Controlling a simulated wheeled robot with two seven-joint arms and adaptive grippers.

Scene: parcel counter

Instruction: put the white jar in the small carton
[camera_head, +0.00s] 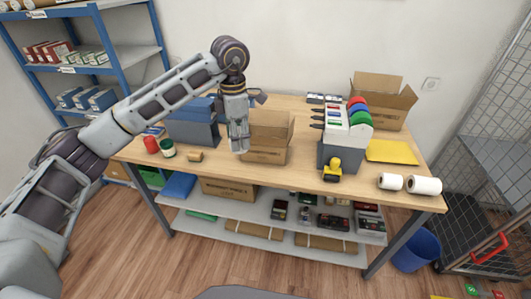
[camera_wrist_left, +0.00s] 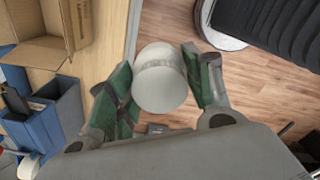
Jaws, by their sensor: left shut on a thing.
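My left gripper (camera_head: 238,146) is above the table, just left of the small carton in the head view. It is shut on the white jar (camera_wrist_left: 160,78), which sits between the two green-padded fingers (camera_wrist_left: 162,88) in the left wrist view. In the head view I cannot clearly make out the jar at the fingers. The small open carton (camera_head: 265,155) stands on the table with its flaps up; an open carton, apparently the same one, shows at the upper left of the left wrist view (camera_wrist_left: 30,52). My right gripper is not in view.
A blue bin (camera_head: 192,132) stands left of the gripper, with a red and a green-lidded container in front. A grey holder (camera_head: 338,158) with coloured rolls and a larger open carton (camera_head: 385,103) stand to the right. White rolls (camera_head: 424,185) lie near the right edge.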

